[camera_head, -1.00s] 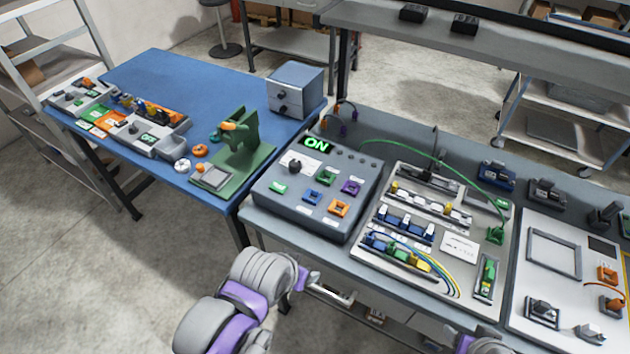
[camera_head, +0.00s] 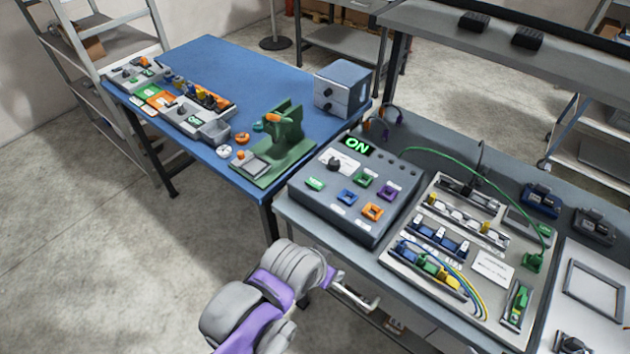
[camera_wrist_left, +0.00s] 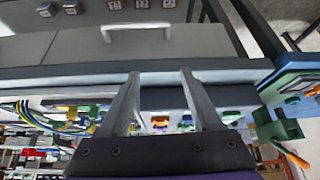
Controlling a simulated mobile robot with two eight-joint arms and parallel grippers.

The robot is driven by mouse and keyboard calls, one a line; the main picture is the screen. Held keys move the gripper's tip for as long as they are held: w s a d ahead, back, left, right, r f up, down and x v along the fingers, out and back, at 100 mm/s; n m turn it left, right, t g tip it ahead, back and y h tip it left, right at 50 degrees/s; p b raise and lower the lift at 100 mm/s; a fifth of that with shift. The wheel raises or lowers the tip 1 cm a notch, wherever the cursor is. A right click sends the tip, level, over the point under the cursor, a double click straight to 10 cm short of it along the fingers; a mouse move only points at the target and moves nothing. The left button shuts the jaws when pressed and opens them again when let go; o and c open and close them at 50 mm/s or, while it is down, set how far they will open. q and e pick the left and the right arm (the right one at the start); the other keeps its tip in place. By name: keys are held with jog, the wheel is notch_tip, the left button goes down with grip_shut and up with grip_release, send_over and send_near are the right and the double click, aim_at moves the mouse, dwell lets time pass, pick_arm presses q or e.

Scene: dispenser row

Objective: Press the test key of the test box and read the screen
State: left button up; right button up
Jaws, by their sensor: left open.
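The test box (camera_head: 340,215) is a dark grey box with a sloped top at the left end of the grey bench. Its screen (camera_head: 357,147) shows "ON" in green. Its top carries a black knob (camera_head: 334,164), a green key (camera_head: 314,184) at the front left, and blue, green, purple and orange sockets. The small lettering is unreadable. My left gripper (camera_head: 335,277) is low in front of the bench, below and apart from the box. The left wrist view shows its two fingers (camera_wrist_left: 160,78) apart with nothing between them, facing the bench front. My right gripper is out of view.
A wiring panel (camera_head: 480,262) with green, blue and yellow cables lies right of the box. A drawer handle (camera_wrist_left: 137,28) sticks out of the bench front. The blue table (camera_head: 220,75) stands left, with a green press (camera_head: 285,135) near the box. Floor at left is clear.

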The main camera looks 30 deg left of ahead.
pick_arm(q)
grip_shut()
dwell(1.4)
